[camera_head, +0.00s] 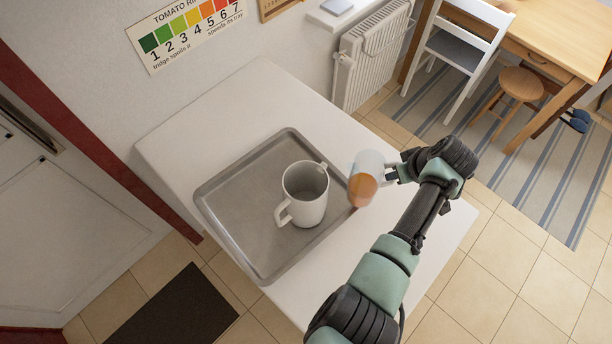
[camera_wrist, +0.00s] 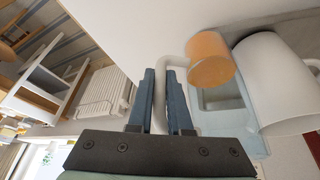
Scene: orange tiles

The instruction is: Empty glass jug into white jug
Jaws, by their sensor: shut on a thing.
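The glass jug (camera_head: 365,180) shows at the right rim of the tray, clear at the top with orange liquid in its lower part. My gripper (camera_head: 396,172) is to its right, shut on its handle. In the wrist view the pale handle (camera_wrist: 160,92) is between the blue fingers, and the orange liquid (camera_wrist: 210,62) shows beside it. The white jug (camera_head: 305,208) stands upright on the tray, left of the glass jug and apart from it, its handle toward the lower left. It also shows in the wrist view (camera_wrist: 272,85). I cannot tell the glass jug's exact tilt or height.
The grey metal tray (camera_head: 232,180) lies on a white counter (camera_head: 190,130); its left part is bare. A radiator (camera_head: 370,55) is behind the counter. A white chair (camera_head: 465,50), a stool (camera_head: 515,90) and a wooden desk (camera_head: 550,45) stand farther back right.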

